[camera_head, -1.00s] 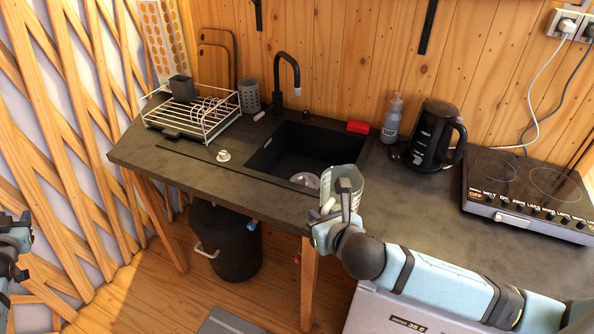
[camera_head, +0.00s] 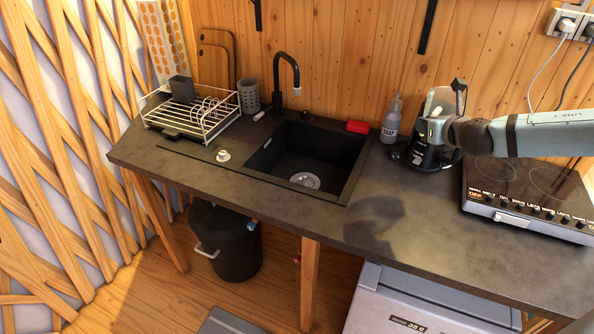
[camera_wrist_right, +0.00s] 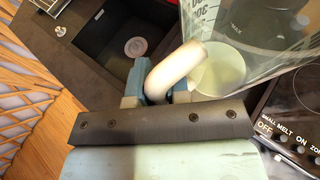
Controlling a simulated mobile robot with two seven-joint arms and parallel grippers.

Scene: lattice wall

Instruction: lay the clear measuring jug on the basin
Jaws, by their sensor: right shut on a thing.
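The clear measuring jug (camera_wrist_right: 235,65) fills the right of the right wrist view, with dark scale marks on its wall. My right gripper (camera_wrist_right: 158,88) is shut on its pale curved handle. In the head view the jug (camera_head: 441,101) is held up in front of the black kettle, and my right gripper (camera_head: 446,126) partly hides it. The basin (camera_head: 328,152) is a black sink sunk in the counter, left of the gripper and empty but for its round drain. It also shows in the right wrist view (camera_wrist_right: 108,35). My left gripper is out of view.
The kettle (camera_head: 418,152) stands behind the jug, with a soap bottle (camera_head: 391,120) beside it. A hob (camera_head: 525,190) lies to the right. A black tap (camera_head: 295,75), red sponge (camera_head: 357,127) and dish rack (camera_head: 195,120) surround the basin. The front counter is clear.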

